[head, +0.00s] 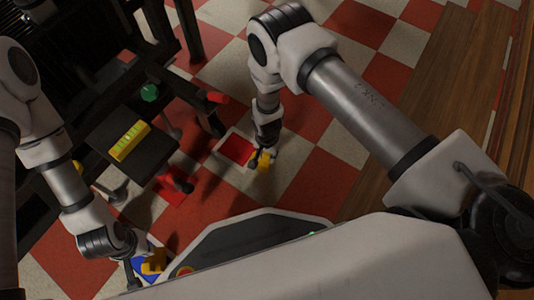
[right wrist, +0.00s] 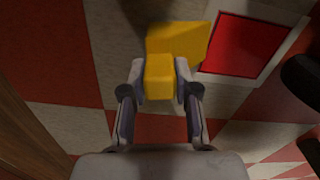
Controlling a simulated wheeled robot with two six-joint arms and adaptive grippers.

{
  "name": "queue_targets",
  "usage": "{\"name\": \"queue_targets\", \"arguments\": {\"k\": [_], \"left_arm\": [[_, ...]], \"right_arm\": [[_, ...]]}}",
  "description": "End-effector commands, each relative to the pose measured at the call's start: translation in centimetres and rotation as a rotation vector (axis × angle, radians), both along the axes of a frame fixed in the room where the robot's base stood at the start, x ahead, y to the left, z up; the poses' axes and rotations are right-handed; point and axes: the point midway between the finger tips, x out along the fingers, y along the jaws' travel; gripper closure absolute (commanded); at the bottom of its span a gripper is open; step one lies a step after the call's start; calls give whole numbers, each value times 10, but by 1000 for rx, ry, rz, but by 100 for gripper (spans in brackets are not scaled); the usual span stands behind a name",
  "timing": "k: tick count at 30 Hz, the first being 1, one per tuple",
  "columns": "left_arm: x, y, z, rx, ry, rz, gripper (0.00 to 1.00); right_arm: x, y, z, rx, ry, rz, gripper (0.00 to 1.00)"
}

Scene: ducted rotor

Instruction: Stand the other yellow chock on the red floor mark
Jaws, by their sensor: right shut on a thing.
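A yellow chock (head: 265,160) is held between the fingers of my right gripper (head: 260,158), low over the checkered floor. In the right wrist view the chock (right wrist: 178,42) sits between the two fingertips of the gripper (right wrist: 160,80). The red floor mark (head: 236,149), a red square with a pale border, is just left of the chock in the head view. It also shows right of the chock in the right wrist view (right wrist: 240,45).
A dark stand (head: 150,155) with a yellow-green block (head: 129,141) is left of the red mark. A green ball (head: 149,92) and red parts (head: 218,97) are near it. Open checkered floor lies to the right of the mark, then wooden boards (head: 440,75).

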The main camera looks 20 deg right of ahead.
Motion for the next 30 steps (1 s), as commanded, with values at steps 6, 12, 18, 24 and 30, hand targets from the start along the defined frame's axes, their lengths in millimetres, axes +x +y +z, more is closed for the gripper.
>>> {"name": "queue_targets", "arguments": {"k": [6, 12, 18, 24, 30], "left_arm": [[1, 0, -3, 0, -2, 1, 100], [1, 0, -3, 0, -2, 1, 100], [1, 0, -3, 0, -2, 1, 100], [1, 0, -3, 0, -1, 1, 100], [1, 0, -3, 0, -1, 1, 100]], "right_arm": [[1, 0, -2, 0, -1, 0, 100], [0, 0, -3, 0, -1, 0, 41], [0, 0, -3, 0, 0, 0, 41], [0, 0, 2, -1, -1, -2, 41], [1, 0, 20, -1, -1, -3, 41]]}}
